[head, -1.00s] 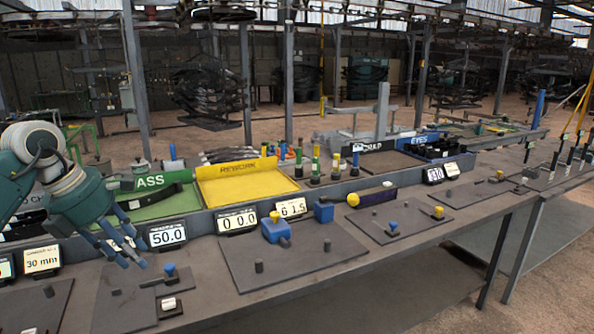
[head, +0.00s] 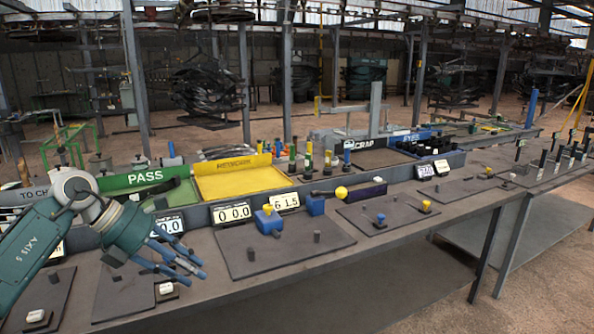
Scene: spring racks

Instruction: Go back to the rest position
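My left gripper (head: 180,262) comes in from the left on a teal arm. Its blue fingers are spread apart, with nothing between them. It hangs over the near left part of the grey workbench (head: 330,290), in front of a numeric display (head: 170,224) that it partly covers. I cannot tell how far its fingertips are above the bench. My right gripper is not in view.
A plate with a blue block (head: 269,220) lies right of the gripper. The bench's front strip is mostly clear.

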